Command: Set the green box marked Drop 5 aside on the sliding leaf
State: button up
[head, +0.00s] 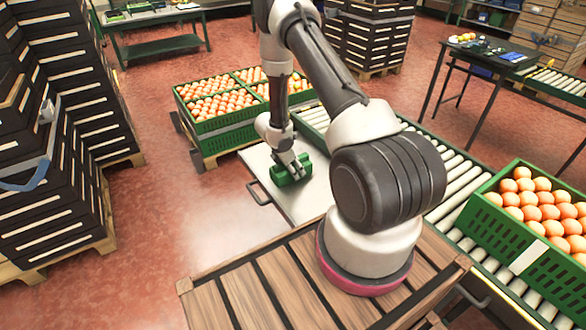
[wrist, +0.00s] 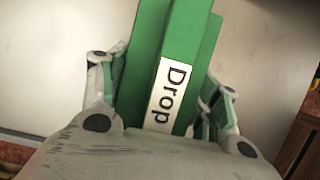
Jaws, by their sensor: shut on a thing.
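The green box (head: 290,173) is in my gripper, over the pale sliding leaf (head: 254,160). In the wrist view the box (wrist: 200,60) stands between both fingers, its white label (wrist: 168,95) reading "Drop"; any number after it is hidden by the gripper body. My gripper (wrist: 162,105) is shut on the box, one finger on each side. In the head view my gripper (head: 291,168) points down at the leaf. The box is at or just above the leaf surface; I cannot tell if it touches. The leaf around it is bare.
Green crates of oranges (head: 222,112) stand on a pallet behind the leaf. A roller conveyor (head: 455,185) runs to the right, with another orange crate (head: 515,235) on it. Stacked dark crates (head: 50,150) stand at left. Red floor is open between them and the leaf.

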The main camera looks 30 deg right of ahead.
jog(key=o, duration=1.2)
jog(key=shift+f, duration=0.1)
jog(key=v, duration=1.2)
jog(key=s+d+r+m+t, duration=0.1)
jog(key=s+r+m, duration=0.2)
jog(key=r, duration=0.7)
jog(key=s+d+r+m, duration=0.2)
jog(key=s+r+m, duration=0.15)
jog(key=r, duration=0.65)
jog(key=s+d+r+m+t, duration=0.1)
jog(key=s+r+m, duration=0.25)
jog(key=r, duration=0.65)
jog(key=s+a+r+m+y, duration=0.1)
jog(key=s+a+r+m, duration=0.1)
jog(key=s, duration=0.5)
jog(key=s+a+r+m+t+y, duration=0.1)
jog(key=s+a+r+m+y, duration=0.1)
jog(key=s, duration=0.4)
jog(key=s+a+r+m+t+y, duration=0.1)
jog(key=s+a+r+m, duration=0.2)
jog(key=s, duration=0.4)
notch_tip(320, 180, up, 2)
jog(key=shift+s+a+r+m, duration=0.15)
jog(key=shift+s+m, duration=0.15)
jog(key=shift+m, duration=0.4)
